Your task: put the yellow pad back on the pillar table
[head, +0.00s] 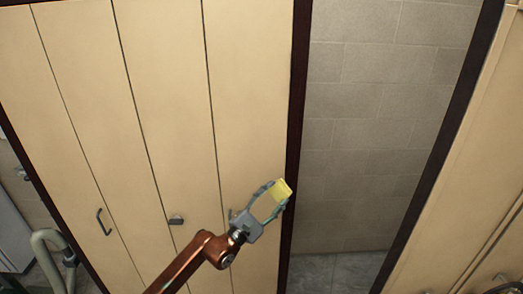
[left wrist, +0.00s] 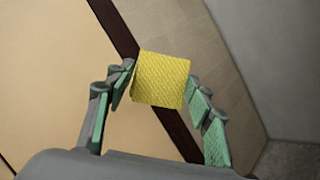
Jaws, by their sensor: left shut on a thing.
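The yellow pad (head: 283,189) is a small, roughly square block held at the tips of my left gripper (head: 272,196) in the head view. In the left wrist view the yellow pad (left wrist: 162,79) shows a textured face between the two green-padded fingers of my left gripper (left wrist: 160,88). The left gripper is shut on the pad, which is up in the air in front of the cupboard's right edge. The pillar table is in neither view. My right gripper is not in view.
Tall light-wood cupboard doors (head: 165,80) with dark handles fill the left and middle. A dark post (head: 297,110) borders an open gap with a tiled wall (head: 385,120) and grey floor (head: 335,270). Another wood panel (head: 480,170) stands at right.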

